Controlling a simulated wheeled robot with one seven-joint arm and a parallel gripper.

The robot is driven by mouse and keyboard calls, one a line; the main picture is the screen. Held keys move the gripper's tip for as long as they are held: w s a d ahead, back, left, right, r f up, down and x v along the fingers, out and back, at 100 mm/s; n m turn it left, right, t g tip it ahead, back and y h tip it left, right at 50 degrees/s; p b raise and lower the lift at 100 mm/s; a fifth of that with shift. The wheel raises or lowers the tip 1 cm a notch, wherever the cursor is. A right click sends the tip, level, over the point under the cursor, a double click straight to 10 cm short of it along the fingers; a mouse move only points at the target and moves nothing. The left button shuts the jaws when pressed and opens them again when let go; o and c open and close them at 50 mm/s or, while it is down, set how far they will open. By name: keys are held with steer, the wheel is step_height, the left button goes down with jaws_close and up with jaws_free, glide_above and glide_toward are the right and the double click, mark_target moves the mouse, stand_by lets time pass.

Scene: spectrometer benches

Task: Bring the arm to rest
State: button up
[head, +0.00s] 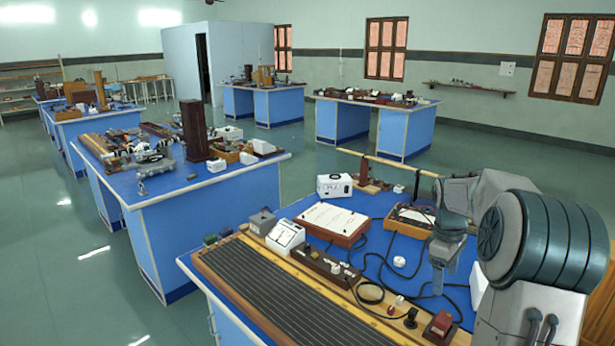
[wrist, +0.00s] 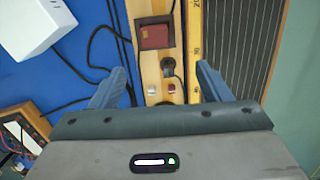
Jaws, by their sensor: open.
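My gripper (head: 438,284) hangs pointing down over the near bench (head: 460,272), at the right of the head view. In the wrist view my gripper (wrist: 158,78) has its two blue fingers spread wide with nothing held between them. Below the gap is a wooden board with a dark red block (wrist: 154,37), a black knob (wrist: 167,67) and small red and white terminals. The fingers look apart from these things, but the height above them is hard to judge.
A ribbed black panel (head: 275,290) lies along the bench's front. A white box (head: 334,185), a white-topped wooden box (head: 331,221) and loose black cables lie around the arm. Another blue bench (head: 200,215) stands to the left, with open floor (head: 60,260) beside it.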

steer(key=s+a+r+m+t, duration=0.1)
steer(key=s+a+r+m, duration=0.15)
steer(key=s+a, duration=0.35)
steer(key=s+a+r+m+t, duration=0.1)
steer(key=s+a+r, duration=0.25)
steer(key=a, duration=0.45)
steer(key=s+a+f+m+t, duration=0.1)
steer(key=s+a+m, duration=0.1)
steer(key=s+a, duration=0.2)
steer(key=s+a+f+m+t+y, duration=0.1)
steer(key=s+a, duration=0.4)
steer(key=s, duration=0.5)
steer(key=shift+s+f+m, duration=0.4)
steer(key=shift+f+m, duration=0.3)
steer(key=shift+m, duration=0.05)
